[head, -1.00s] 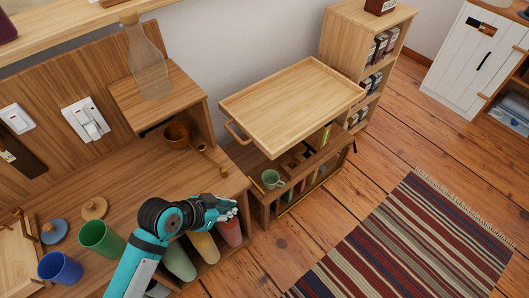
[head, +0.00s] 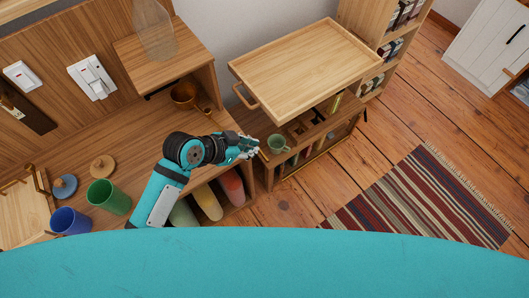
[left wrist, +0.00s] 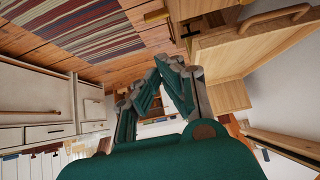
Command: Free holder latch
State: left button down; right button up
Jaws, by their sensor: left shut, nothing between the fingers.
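My left gripper (head: 250,148) is shut and empty. In the head view its fingertips are at the near left corner of the wooden cart (head: 262,163), close to the green mug (head: 277,143); I cannot tell whether they touch anything. In the left wrist view the gripper's fingers (left wrist: 173,82) are together, with the wooden unit (left wrist: 235,55) beyond them to the right. I cannot make out for certain a holder latch; a thin light wooden piece shows at the cart corner beside the fingertips, partly hidden. My right gripper is not in view.
A wooden tray (head: 305,62) with a side handle overhangs the cart. Green (head: 108,197) and blue (head: 70,221) cups stand on the desk at left. A copper-coloured pot (head: 184,95) sits under the small shelf. A large teal part of mine covers the bottom. A striped rug (head: 425,200) lies on open floor.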

pick_arm(q)
jog(key=w+d+f+b, duration=0.1)
jog(key=w+d+f, duration=0.1)
jog(key=f, duration=0.6)
jog(key=shift+w+d+f, duration=0.4)
jog(key=shift+d, duration=0.5)
jog(key=shift+s+f, duration=0.1)
jog(key=shift+f, duration=0.05)
